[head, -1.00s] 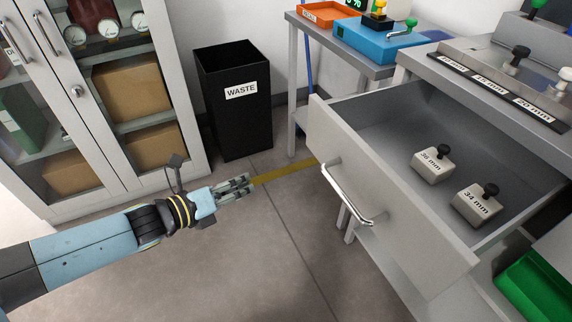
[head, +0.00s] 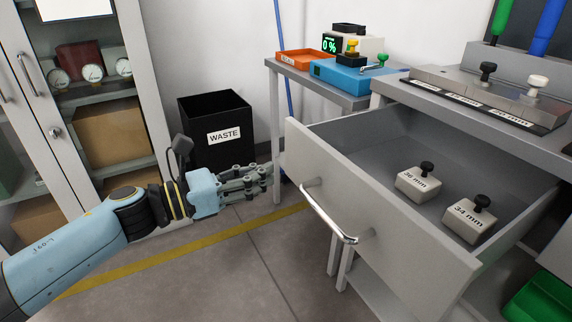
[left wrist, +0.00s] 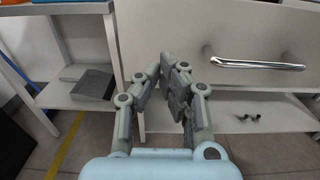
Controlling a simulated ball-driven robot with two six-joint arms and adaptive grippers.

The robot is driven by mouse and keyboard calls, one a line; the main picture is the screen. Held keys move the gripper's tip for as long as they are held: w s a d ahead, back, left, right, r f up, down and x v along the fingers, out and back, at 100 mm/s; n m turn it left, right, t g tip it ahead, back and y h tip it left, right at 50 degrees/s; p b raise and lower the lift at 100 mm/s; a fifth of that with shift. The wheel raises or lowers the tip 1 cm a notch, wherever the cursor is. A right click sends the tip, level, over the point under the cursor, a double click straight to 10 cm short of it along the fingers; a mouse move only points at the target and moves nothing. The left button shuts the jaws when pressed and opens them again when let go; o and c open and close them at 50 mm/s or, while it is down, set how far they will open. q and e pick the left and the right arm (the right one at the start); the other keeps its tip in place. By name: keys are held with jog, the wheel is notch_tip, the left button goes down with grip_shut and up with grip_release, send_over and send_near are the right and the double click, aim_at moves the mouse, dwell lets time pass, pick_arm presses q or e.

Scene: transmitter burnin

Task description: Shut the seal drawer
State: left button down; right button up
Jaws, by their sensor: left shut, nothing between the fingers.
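The seal drawer (head: 390,220) stands pulled out from the bench at the right of the head view. Its chrome bar handle (head: 328,213) is on the grey front panel. Inside lie two labelled blocks with black knobs, the 36 or 38 mm one (head: 418,184) and the 34 mm one (head: 469,219). My left gripper (head: 264,180) is shut and empty, to the left of the drawer front and apart from it. In the left wrist view the fingers (left wrist: 172,70) are together, left of the handle (left wrist: 254,63). My right gripper is not in view.
A black waste bin (head: 216,135) stands behind my left gripper. A side table (head: 335,88) carries an orange tray (head: 306,62) and a blue device (head: 350,76). A green bin (head: 540,295) is below the drawer at right. A glass-fronted cabinet (head: 160,60) is at left. The floor before the drawer is clear.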

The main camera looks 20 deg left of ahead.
aim_at(299, 162)
pick_arm(q)
jog(key=x, duration=0.5)
jog(key=shift+w+d, duration=0.1)
jog(key=shift+w, duration=0.05)
jog(key=shift+w+d, duration=0.1)
jog(key=shift+w, duration=0.05)
